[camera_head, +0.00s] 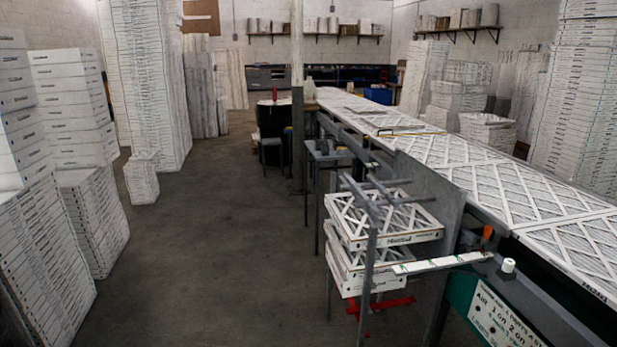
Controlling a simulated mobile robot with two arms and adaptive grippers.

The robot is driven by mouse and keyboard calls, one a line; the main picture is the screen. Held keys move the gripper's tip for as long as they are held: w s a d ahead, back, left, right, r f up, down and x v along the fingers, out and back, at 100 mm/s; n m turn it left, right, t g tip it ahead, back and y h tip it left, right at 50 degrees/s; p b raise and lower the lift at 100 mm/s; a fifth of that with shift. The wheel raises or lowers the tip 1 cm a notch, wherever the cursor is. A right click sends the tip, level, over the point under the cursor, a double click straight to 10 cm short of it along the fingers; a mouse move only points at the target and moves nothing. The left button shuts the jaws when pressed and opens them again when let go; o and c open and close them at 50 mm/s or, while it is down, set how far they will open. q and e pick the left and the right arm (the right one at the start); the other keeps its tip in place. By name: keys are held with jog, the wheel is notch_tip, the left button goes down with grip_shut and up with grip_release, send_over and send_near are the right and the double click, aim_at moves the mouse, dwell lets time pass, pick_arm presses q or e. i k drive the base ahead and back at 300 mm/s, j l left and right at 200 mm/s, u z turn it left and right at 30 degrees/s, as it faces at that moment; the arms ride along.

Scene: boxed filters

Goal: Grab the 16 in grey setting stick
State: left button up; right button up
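I cannot single out a 16 in grey setting stick for certain. Several grey bars (368,255) stand and jut out around a stack of white framed filters (385,220), right of the picture's middle. A pale flat strip with green marks (440,263) lies level at the near end of the conveyor table, right of the stack. Any size lettering is too small to read. Neither of my grippers shows in the head view.
A long conveyor table (520,190) carrying lattice filters runs along the right. A green panel with a white sign (500,318) and a white roll (508,266) are at its near end. Tall stacks of white boxes (45,265) line the left. The grey floor (215,240) between is clear.

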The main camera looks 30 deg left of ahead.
aim_at(377, 212)
jog(key=i+j+u, duration=0.45)
jog(key=i+j, duration=0.5)
jog(key=i+j+z, duration=0.1)
jog(key=i+j, duration=0.15)
jog(key=i, duration=0.25)
jog(key=i+j+z, duration=0.1)
jog(key=i+j, duration=0.2)
jog(key=i, duration=0.2)
